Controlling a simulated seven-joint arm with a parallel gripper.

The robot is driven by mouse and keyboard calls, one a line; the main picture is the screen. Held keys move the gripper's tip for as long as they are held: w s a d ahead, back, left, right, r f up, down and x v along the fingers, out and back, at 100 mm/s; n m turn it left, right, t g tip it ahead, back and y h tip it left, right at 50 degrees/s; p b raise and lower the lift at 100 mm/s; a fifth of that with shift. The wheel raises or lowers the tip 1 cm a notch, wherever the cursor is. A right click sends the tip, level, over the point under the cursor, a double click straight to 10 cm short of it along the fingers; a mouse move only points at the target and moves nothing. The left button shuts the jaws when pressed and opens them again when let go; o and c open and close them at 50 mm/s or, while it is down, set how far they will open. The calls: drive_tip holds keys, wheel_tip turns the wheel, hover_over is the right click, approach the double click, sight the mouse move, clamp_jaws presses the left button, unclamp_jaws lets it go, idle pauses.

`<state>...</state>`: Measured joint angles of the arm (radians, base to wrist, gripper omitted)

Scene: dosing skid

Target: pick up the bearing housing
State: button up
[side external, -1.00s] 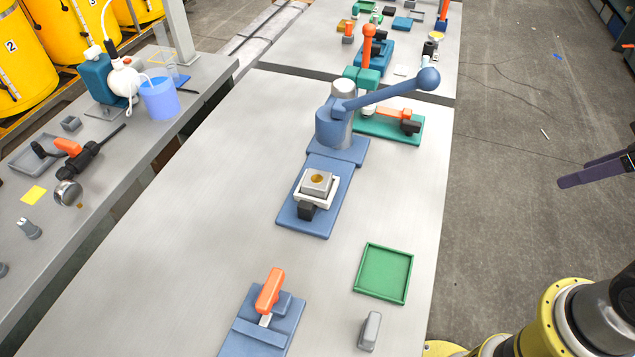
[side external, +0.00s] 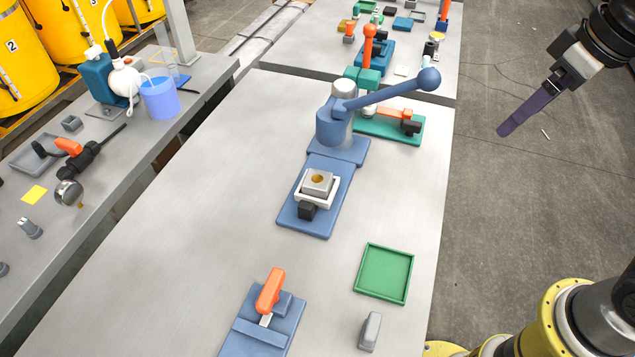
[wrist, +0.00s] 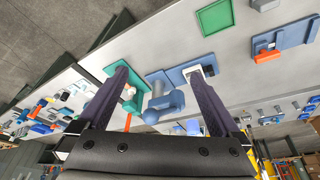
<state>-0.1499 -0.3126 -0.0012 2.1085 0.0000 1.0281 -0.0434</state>
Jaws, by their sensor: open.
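The bearing housing (side external: 317,183) is a grey square block with a brass-coloured round centre. It sits in a white square holder (side external: 329,196) on the blue base (side external: 308,216) of a press. My gripper (side external: 506,130) is open and empty, high at the upper right, beyond the table's right edge and well apart from the housing. In the wrist view my gripper (wrist: 157,74) shows two dark purple fingers spread wide. The blue press appears between them, and the right finger largely covers the area of the holder; the housing cannot be made out there.
The blue press (side external: 333,128) has a long lever (side external: 390,92) reaching right above the table behind the housing. A green tray (side external: 383,273), a small grey block (side external: 369,331) and a blue fixture with an orange handle (side external: 270,290) stand nearer. The table's left part is clear.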

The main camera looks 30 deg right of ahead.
drive_tip(key=w+a+n+g, duration=0.1)
drive_tip(key=w+a, duration=0.3)
drive_tip(key=w, duration=0.2)
drive_tip(key=n+g, duration=0.3)
drive_tip(key=n, duration=0.3)
hover_over(317, 179)
wheel_tip(317, 179, down, 14)
drive_tip(key=shift+h, duration=0.3)
wheel_tip(317, 179, down, 14)
drive_tip(key=shift+r, duration=0.2)
drive_tip(key=c, duration=1.4)
drive_tip(key=shift+r, duration=0.1)
clamp_jaws()
